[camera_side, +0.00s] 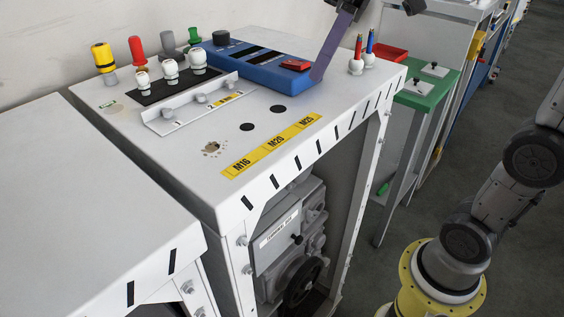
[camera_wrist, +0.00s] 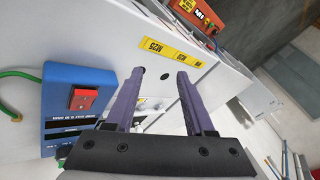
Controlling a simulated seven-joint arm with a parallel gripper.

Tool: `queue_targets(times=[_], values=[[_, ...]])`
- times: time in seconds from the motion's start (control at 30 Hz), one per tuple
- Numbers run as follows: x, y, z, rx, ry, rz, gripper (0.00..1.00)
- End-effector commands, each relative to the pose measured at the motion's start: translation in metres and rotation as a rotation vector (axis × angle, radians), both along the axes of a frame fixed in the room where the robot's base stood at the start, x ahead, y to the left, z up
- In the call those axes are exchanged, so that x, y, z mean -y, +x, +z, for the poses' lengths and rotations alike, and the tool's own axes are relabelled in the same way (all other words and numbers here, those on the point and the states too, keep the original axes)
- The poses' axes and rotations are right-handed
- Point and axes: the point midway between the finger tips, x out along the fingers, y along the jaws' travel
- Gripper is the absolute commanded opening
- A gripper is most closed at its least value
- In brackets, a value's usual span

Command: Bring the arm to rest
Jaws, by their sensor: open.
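My gripper shows in the wrist view (camera_wrist: 160,75) as two purple fingers, parted, with nothing between them. In the side view one purple finger (camera_side: 337,42) comes down from the top edge, and its tip overlaps the right end of the blue device. I cannot tell whether it touches the device. The rest of the gripper is mostly out of that frame. The blue device (camera_side: 250,62) has a red switch and lies on the white cabinet top (camera_side: 330,100). In the wrist view it is to the left of the fingers (camera_wrist: 60,115).
Coloured-handled tools (camera_side: 137,50) stand at the cabinet's back left, beside white knobs (camera_side: 171,70). Red and blue handled tools (camera_side: 357,45) stand at the right corner. Yellow labels (camera_side: 270,143) run along the front edge. A green side table (camera_side: 425,92) holds a red tray (camera_side: 390,52).

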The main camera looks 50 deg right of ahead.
Motion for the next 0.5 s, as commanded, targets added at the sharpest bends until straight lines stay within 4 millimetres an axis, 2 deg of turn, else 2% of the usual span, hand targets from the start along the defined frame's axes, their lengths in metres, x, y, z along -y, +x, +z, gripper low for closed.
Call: queue_targets(times=[0.03,0.1,0.2,0.4,0.5], values=[[0.0,-0.037,-0.008,-0.065,-0.058,-0.035,0.54],[0.008,-0.072,-0.026,-0.13,-0.138,-0.118,0.54],[0.024,-0.102,-0.06,-0.129,-0.244,-0.262,0.54],[0.059,-0.117,-0.126,0.051,-0.371,-0.487,0.54],[0.071,-0.12,-0.145,0.133,-0.4,-0.544,0.54]])
